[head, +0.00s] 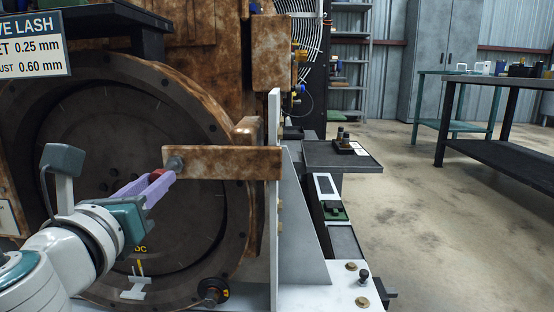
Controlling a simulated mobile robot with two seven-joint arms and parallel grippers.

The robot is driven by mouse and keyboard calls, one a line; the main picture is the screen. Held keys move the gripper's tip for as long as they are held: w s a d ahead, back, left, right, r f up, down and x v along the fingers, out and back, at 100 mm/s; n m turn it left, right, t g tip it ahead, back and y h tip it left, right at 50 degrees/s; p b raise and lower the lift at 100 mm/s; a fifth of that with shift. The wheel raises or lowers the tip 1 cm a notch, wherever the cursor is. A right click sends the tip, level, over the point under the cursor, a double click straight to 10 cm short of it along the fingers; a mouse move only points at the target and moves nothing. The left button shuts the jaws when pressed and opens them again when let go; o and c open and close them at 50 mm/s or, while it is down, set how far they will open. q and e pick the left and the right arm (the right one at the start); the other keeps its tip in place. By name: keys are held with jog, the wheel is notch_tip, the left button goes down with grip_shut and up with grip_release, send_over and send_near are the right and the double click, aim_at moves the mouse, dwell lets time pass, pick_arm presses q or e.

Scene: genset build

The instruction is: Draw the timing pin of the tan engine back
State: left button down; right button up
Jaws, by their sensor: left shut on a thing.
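The tan engine (170,45) fills the left half of the head view, rust-stained, with a large dark round flywheel face (90,120) towards me. A tan bar (225,163) crosses the right part of this face. A grey round boss (175,163) sits at the bar's left end. My right gripper is not in view.
An upright pale plate (274,200) stands right of the flywheel on a white base (345,290) with bolts. A black knob (212,291) is low by the flywheel. A dark tray (345,158) is behind. Worktables (500,82) stand far right; open floor lies between.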

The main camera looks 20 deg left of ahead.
pick_arm(q)
jog(key=shift+s, duration=0.2)
jog(key=shift+r, duration=0.1)
dwell(0.4)
jog(key=c, duration=0.9)
grip_release()
jog(key=shift+c, duration=0.2)
jog(key=shift+o, duration=1.4)
jog(key=shift+s+d, duration=0.1)
jog(key=shift+o, duration=0.6)
jog(key=shift+p+v, duration=0.3)
jog(key=shift+v, duration=2.65)
